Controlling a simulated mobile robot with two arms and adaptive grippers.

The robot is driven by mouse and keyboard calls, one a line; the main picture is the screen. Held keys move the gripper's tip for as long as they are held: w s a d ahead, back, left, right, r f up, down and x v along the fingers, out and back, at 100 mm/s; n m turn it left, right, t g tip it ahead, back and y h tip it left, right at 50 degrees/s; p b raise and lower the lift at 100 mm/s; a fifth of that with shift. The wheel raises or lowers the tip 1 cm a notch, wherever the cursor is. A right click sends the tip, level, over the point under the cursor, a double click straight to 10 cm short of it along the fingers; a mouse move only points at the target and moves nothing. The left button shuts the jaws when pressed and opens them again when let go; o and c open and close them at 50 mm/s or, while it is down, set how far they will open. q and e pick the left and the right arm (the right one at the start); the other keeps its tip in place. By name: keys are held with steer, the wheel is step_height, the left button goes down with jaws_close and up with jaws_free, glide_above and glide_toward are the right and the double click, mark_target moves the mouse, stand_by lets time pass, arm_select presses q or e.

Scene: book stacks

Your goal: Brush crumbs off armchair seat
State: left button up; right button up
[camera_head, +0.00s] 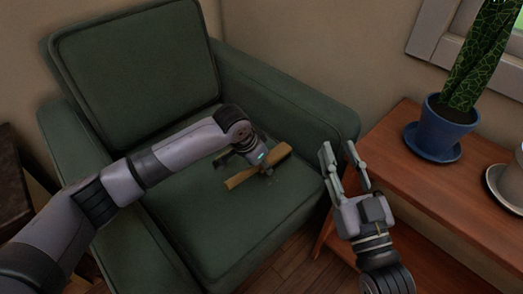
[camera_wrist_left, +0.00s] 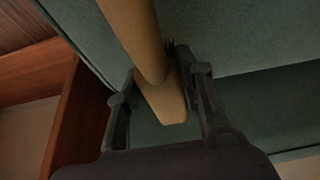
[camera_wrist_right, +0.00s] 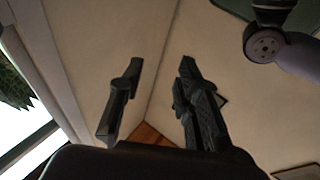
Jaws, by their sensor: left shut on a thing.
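A green armchair (camera_head: 135,55) stands in the middle left of the head view. My left gripper (camera_head: 262,172) is over the chair's seat (camera_head: 185,215), near the right armrest. It is shut on a wooden-handled brush (camera_head: 240,179), which lies slanted at the seat; the brush also shows in the left wrist view (camera_wrist_left: 140,40). Whether the bristles touch the seat is hidden. A few tiny specks at the brush may be crumbs, but they are too small to tell. My right gripper (camera_head: 341,153) is open and empty, pointing up beside the front of the right armrest.
A wooden side table (camera_head: 450,195) stands at the right, close to my right gripper. It bears a cactus (camera_head: 478,60) in a blue pot (camera_head: 440,128) and a pale pot (camera_head: 508,185). A dark piece of furniture (camera_head: 15,185) is at the left edge.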

arm_select(q)
steer(key=shift+r+p, duration=0.7)
steer(key=shift+p, duration=0.1)
steer(key=shift+r+p, duration=0.25)
steer(key=shift+p, duration=0.1)
steer(key=shift+r+p, duration=0.35)
steer(key=shift+p, duration=0.05)
arm_select(e)
step_height(320, 180, down, 13)
steer(key=s+d+g+h, duration=0.3)
steer(key=g, duration=0.5)
arm_select(q)
steer(key=shift+r+p, duration=0.25)
steer(key=shift+p, duration=0.1)
steer(key=shift+r+p, duration=0.3)
steer(key=shift+p, duration=0.1)
steer(key=shift+r+p, duration=0.3)
steer(key=shift+p, duration=0.05)
steer(key=shift+r+p, duration=0.2)
steer(key=shift+p, duration=0.1)
arm_select(e)
steer(key=s+d+f+g+h, duration=0.1)
steer(key=s+d+f+g, duration=0.1)
steer(key=s+f+g, duration=0.2)
steer(key=s+d+f+g, duration=0.2)
steer(key=s+f+g, duration=0.1)
steer(key=s, duration=0.5)
steer(key=shift+d+f+m+g+h, duration=0.15)
steer(key=shift+f+m+g+h, duration=0.25)
steer(key=shift+g, duration=0.1)
